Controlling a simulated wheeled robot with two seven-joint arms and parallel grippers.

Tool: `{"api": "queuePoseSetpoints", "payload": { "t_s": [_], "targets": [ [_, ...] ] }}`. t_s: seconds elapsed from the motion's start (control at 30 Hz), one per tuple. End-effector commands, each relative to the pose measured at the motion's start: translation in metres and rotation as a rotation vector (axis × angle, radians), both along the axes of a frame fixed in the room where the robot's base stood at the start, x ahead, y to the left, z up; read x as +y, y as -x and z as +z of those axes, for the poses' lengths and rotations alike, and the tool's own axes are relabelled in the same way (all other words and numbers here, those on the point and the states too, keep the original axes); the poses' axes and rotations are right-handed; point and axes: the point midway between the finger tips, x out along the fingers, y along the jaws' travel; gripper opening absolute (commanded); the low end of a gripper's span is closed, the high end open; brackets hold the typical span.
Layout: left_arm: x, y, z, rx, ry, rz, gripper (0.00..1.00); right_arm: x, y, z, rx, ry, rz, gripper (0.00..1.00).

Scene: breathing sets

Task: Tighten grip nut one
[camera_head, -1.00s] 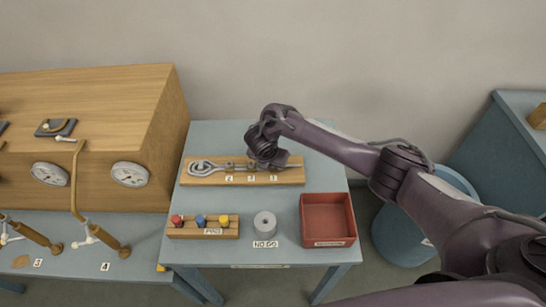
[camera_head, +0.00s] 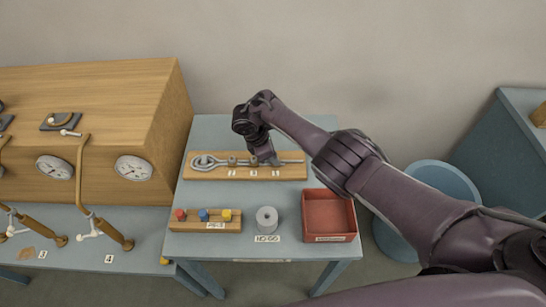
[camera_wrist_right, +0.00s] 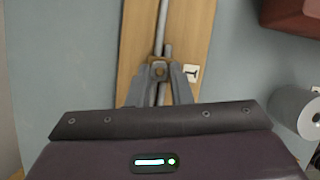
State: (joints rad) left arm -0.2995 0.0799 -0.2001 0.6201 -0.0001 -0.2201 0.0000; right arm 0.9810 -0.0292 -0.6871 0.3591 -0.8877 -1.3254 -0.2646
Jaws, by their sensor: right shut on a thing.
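A wooden board (camera_head: 205,173) on the small table carries a grey metal rod with a ring at its left end (camera_head: 203,161). Two brownish nuts sit on the rod, the left one (camera_head: 232,161) and the middle one (camera_head: 253,162). My right gripper (camera_head: 271,161) is at the rod to their right and hides that spot. In the wrist view, my right gripper (camera_wrist_right: 160,78) is shut on a brown nut (camera_wrist_right: 160,70), a finger on each side. A small label (camera_wrist_right: 191,73) lies beside this nut; its number is hard to read. My left gripper is not in view.
A peg block (camera_head: 205,226) with red, blue and yellow pegs, a grey ring (camera_head: 267,219) and a red tray (camera_head: 329,215) stand along the table's front. A wooden cabinet with gauges (camera_head: 110,110) is at left. A blue bin (camera_head: 442,185) stands at right.

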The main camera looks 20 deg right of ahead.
Motion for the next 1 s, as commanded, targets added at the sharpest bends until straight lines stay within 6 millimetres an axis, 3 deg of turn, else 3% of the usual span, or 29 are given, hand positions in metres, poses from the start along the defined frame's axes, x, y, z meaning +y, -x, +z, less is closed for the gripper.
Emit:
{"api": "queuePoseSetpoints", "payload": {
  "t_s": [0.5, 1.0],
  "targets": [
    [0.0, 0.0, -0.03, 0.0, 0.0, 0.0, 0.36, -0.001, -0.004, -0.002, 0.0, 0.001, -0.432, 0.0],
    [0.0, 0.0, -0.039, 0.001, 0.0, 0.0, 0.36, -0.003, -0.005, 0.0, -0.001, 0.002, -0.588, 0.0]
  ]
}}
